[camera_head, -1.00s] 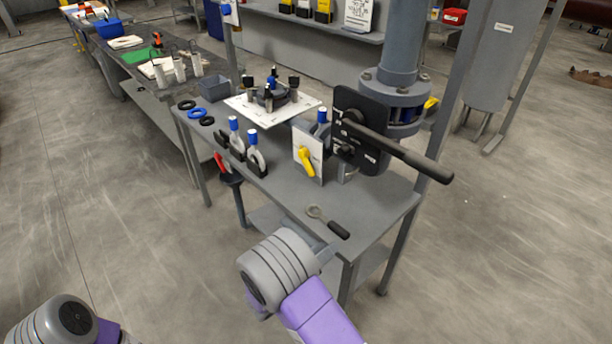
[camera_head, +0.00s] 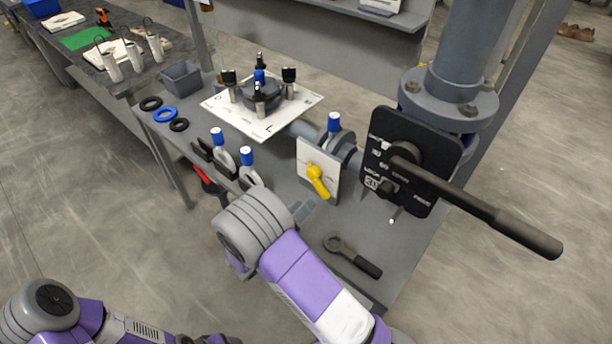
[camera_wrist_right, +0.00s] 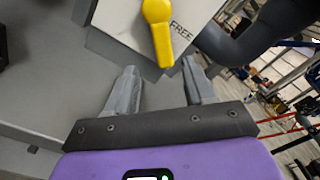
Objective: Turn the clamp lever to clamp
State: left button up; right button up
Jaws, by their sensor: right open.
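A yellow lever (camera_head: 318,180) sits on a white plate (camera_head: 312,158) on the front of a grey pipe fitting on the bench. In the right wrist view the yellow lever (camera_wrist_right: 159,32) hangs down and slightly right, with its tip beside the printed word FREE. My right gripper (camera_wrist_right: 160,76) is open and empty, its fingertips just short of the plate's lower edge and apart from the lever. In the head view my right gripper (camera_head: 304,209) is small and partly hidden by my wrist, below the plate. My left gripper is not in view.
A black panel (camera_head: 408,165) with a long black handle (camera_head: 480,212) juts out right of the plate. A ring-ended tool (camera_head: 352,256) lies on the bench. Blue-topped fittings (camera_head: 222,153) stand left, near rings (camera_head: 165,115) and a grey bin (camera_head: 181,78).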

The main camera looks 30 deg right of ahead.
aim_at(320, 192)
jog(key=x, duration=0.2)
jog(key=b+x, duration=0.1)
jog(key=x, duration=0.4)
jog(key=shift+s+d, duration=0.2)
jog(key=shift+s, duration=0.05)
grip_shut()
